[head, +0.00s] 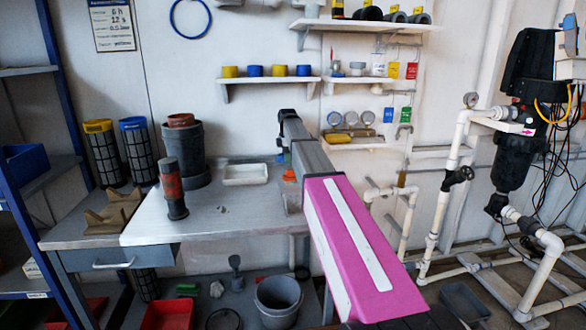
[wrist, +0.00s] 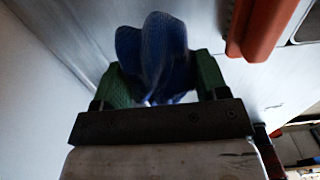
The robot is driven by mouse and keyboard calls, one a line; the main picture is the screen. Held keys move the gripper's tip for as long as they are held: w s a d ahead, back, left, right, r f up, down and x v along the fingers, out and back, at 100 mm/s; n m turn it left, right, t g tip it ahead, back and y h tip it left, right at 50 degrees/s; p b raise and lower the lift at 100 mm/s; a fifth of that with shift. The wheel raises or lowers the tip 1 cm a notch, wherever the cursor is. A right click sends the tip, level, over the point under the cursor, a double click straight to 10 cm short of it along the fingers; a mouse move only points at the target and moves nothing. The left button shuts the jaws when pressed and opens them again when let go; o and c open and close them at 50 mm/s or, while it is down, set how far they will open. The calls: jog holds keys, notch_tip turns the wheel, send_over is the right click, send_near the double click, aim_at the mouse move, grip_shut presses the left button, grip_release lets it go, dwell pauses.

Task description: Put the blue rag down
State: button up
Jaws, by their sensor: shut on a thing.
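The blue rag (wrist: 155,45) is bunched up between the two green fingers of my gripper (wrist: 160,72) in the wrist view. My gripper is shut on it, and the rag sticks out past the fingertips. The grey bench top (wrist: 225,60) lies behind the rag. I cannot tell whether the rag touches it. In the head view my arm reaches over the right part of the workbench (head: 200,222) and hides most of the gripper and rag.
A white tray (head: 245,174) sits near the gripper on the bench. A dark red-and-black cylinder (head: 173,188) stands to its left, beside a grey bucket (head: 183,150). An orange-red object (wrist: 262,28) shows close by in the wrist view. The front middle of the bench is mostly clear.

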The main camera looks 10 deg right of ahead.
jog(key=w+d+f, duration=0.2)
jog(key=shift+d+f, duration=0.1)
jog(key=shift+d, duration=0.25)
jog(key=shift+f, duration=1.9)
jog(key=shift+s+f, duration=0.1)
jog(key=shift+f, duration=0.2)
jog(key=shift+s+f, duration=0.1)
jog(key=shift+f, duration=0.35)
jog(key=o, duration=0.9)
jog(key=shift+s, duration=0.3)
jog(key=shift+c, duration=0.5)
jog(key=shift+o, duration=0.5)
jog(key=r, duration=0.9)
jog(key=w+r, duration=0.1)
jog(key=r, duration=0.3)
jog(key=shift+r, duration=0.25)
